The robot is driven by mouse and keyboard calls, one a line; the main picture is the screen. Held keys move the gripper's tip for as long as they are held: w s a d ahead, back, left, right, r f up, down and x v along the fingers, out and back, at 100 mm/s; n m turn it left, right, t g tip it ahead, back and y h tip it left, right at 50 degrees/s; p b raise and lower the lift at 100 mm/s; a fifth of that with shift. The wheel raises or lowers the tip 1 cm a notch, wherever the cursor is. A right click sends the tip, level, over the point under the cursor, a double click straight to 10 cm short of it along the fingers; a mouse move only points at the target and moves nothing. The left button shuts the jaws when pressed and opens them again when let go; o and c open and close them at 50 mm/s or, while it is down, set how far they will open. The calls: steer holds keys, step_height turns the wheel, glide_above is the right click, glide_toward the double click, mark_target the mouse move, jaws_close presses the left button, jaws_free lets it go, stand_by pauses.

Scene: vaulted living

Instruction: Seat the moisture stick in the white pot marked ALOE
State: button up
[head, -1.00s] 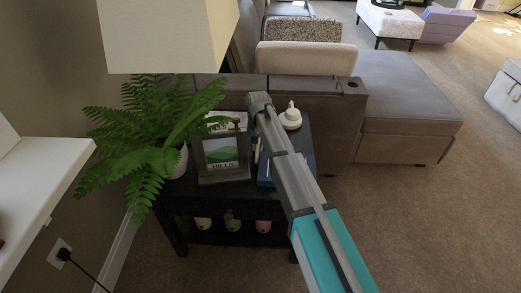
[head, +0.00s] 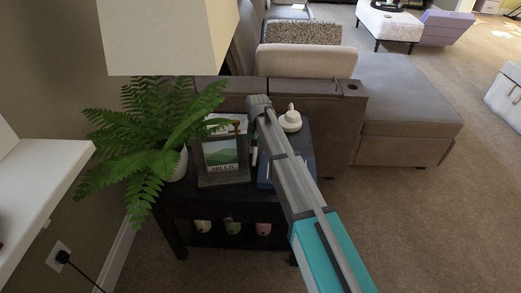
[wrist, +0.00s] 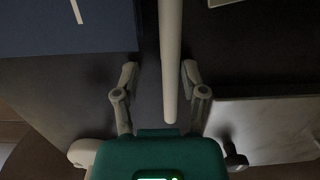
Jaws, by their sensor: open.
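A pale, slim stick (wrist: 171,60), which looks like the moisture stick, runs down from the top of the wrist view to between the fingers of my gripper (wrist: 160,72). The fingers are open on either side of it, with a gap showing at least on the left. In the head view my arm hides the gripper, and a short pale strip (head: 254,156) shows beside the picture frame. A whitish pot (head: 203,226) sits on the dark table's lower shelf, and another white pot (head: 181,165) holds the fern. I can read no ALOE mark on either.
The dark side table (head: 185,205) carries a picture frame (head: 221,160), a blue flat item (head: 265,173) and a white knobbed object (head: 290,119). Green (head: 233,226) and pink (head: 264,228) pots are on the shelf. A lampshade (head: 165,35) hangs above; a sofa (head: 345,125) stands behind. Carpet at right is free.

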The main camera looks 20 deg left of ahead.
steer(key=shift+r, duration=0.15)
step_height(320, 180, up, 12)
steer(key=w+p, duration=0.1)
steer(key=p, duration=1.1)
steer(key=shift+w+a, duration=0.15)
steer(key=shift+w, duration=0.05)
stand_by(0.4)
steer(key=shift+o, duration=0.5)
steer(key=s+d+m, duration=0.1)
steer(key=s+d, duration=0.5)
steer(key=d, duration=0.7)
steer(key=s+d+m+t, duration=0.1)
steer(key=s+d, duration=0.6)
steer(key=d, duration=0.7)
steer(key=s+d, duration=0.6)
steer(key=d, duration=0.7)
steer(key=shift+s+d+m, duration=0.25)
steer(key=shift+d+m, duration=0.15)
steer(key=shift+a, duration=0.1)
